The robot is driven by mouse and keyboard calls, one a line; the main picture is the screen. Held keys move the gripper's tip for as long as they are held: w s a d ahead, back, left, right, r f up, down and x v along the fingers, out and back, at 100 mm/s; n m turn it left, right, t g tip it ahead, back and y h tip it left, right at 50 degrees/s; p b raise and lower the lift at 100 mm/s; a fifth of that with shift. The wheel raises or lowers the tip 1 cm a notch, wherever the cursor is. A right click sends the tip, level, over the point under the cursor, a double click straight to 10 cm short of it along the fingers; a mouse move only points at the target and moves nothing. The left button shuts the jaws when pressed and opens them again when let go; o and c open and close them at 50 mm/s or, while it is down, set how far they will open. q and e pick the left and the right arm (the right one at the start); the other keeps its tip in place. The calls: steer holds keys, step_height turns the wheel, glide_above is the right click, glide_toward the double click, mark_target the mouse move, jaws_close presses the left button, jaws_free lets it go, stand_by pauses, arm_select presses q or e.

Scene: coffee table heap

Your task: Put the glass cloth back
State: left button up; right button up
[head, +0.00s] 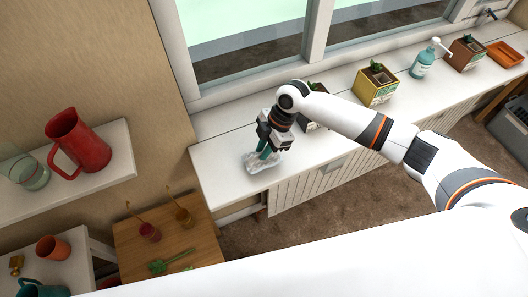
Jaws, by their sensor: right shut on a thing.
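My right gripper (268,148) reaches in from the right over the left end of the white sill counter. It is shut on a pale, crumpled cloth with a teal part, which I take to be the glass cloth (257,163). The teal part shows between the fingers, and the pale folds spread just below, at the counter top. I cannot tell whether the cloth rests on the counter or hangs just above it. My left gripper is not in view.
The counter (222,165) holds a yellow planter (374,88), a blue pump bottle (423,64), a brown planter (467,53) and an orange tray (505,55). A dark planter stands behind my arm. At left are a red jug (80,141), a glass jar (30,171) and a wooden table (195,236).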

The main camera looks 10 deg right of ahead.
step_height(320, 180, down, 2)
steer(key=shift+f, duration=0.55)
steer(key=o, duration=0.9)
steer(key=shift+r, duration=0.1)
steer(key=b+v, duration=0.3)
steer(key=v, duration=0.9)
